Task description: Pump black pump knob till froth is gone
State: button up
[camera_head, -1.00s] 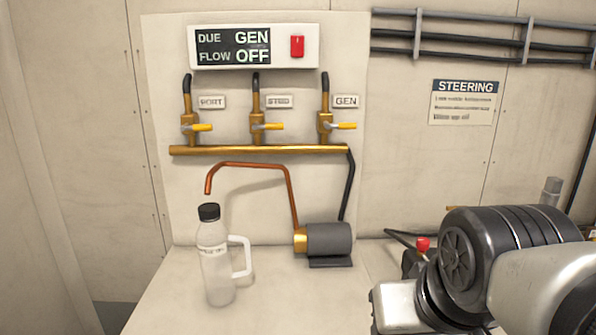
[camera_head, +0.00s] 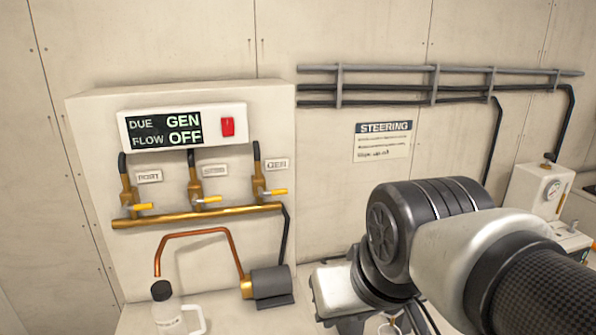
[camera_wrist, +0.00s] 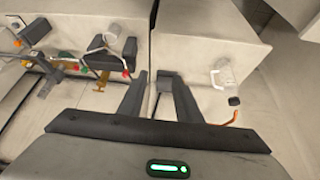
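My gripper (camera_wrist: 155,78) shows in the wrist view with its two dark fingers apart and nothing between them. In the head view my arm crosses the right side and hides the gripper. I cannot clearly identify the black pump knob or any froth. In the wrist view a small black knob-like part (camera_wrist: 38,30) shows at the upper left, too small to identify for certain. A dark block (camera_wrist: 112,56) with a pale hose and red and green parts lies left of my fingers, apart from them.
A clear bottle (camera_head: 168,316) with a black cap stands below the copper pipe (camera_head: 192,233). The display panel (camera_head: 163,130) reads "DUE GEN, FLOW OFF". Three yellow-handled valves sit beneath it. A white box with a gauge (camera_head: 542,197) stands at the far right.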

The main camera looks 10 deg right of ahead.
aim_at(548, 155)
jog(key=z, duration=1.75)
jog(key=i+l, duration=0.5)
jog(key=i+l+u, duration=0.1)
jog(key=i+l, duration=0.9)
jog(key=l, duration=0.15)
jog(key=i+l, duration=0.5)
jog(key=i+l+u, duration=0.1)
jog(key=i+l, duration=0.4)
jog(key=l, duration=0.2)
